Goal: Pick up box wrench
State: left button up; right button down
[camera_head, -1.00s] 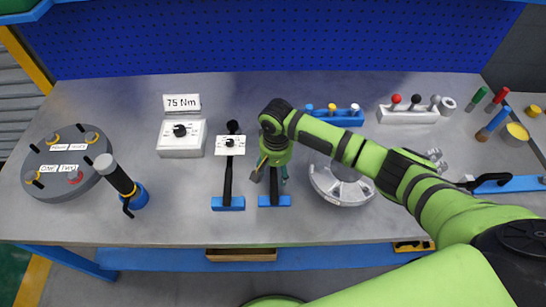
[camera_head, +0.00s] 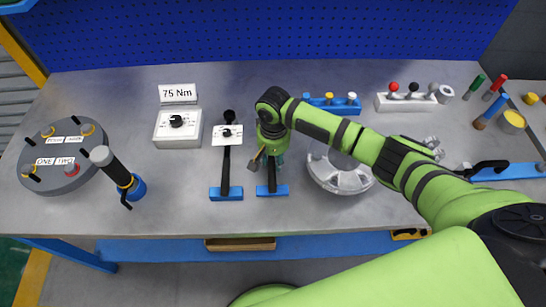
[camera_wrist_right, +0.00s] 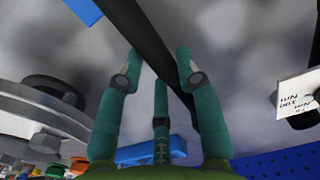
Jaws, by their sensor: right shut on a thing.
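The box wrench, a long dark bar (camera_wrist_right: 150,40), runs diagonally between the fingers of my right gripper (camera_wrist_right: 160,80) in the wrist view. In the head view, my right gripper (camera_head: 270,160) points down over the bench and is shut on this bar. The gripper and wrist hide most of the bar. Its dark lower part (camera_head: 271,178) shows above a blue holder (camera_head: 272,190), and I cannot tell whether it has left the holder. My left gripper is not in view.
A silver flanged shell (camera_head: 340,178) lies close on the right. A 75 Nm sign (camera_head: 178,93) and dial box (camera_head: 178,128) stand further left. Bare bench lies in front.

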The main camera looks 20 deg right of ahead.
notch_tip(320, 180, up, 3)
jog(key=shift+w+f+b, duration=0.1)
jog(key=shift+f+b, duration=0.1)
jog(key=shift+b, duration=0.1)
jog(key=s+d+r, duration=0.1)
jog(key=d+r, duration=0.1)
jog(key=d, duration=0.1)
jog(key=s+d+r+b, duration=0.1)
jog(key=s+d+r, duration=0.1)
jog(key=d, duration=0.1)
jog(key=s+d+r+b, duration=0.1)
jog(key=s+d+r, duration=0.1)
jog(key=d+r, duration=0.1)
jog(key=shift+d, duration=0.3)
jog(key=shift+s+d+r, duration=0.2)
jog(key=shift+d+r, duration=0.15)
jog(key=shift+d, duration=0.1)
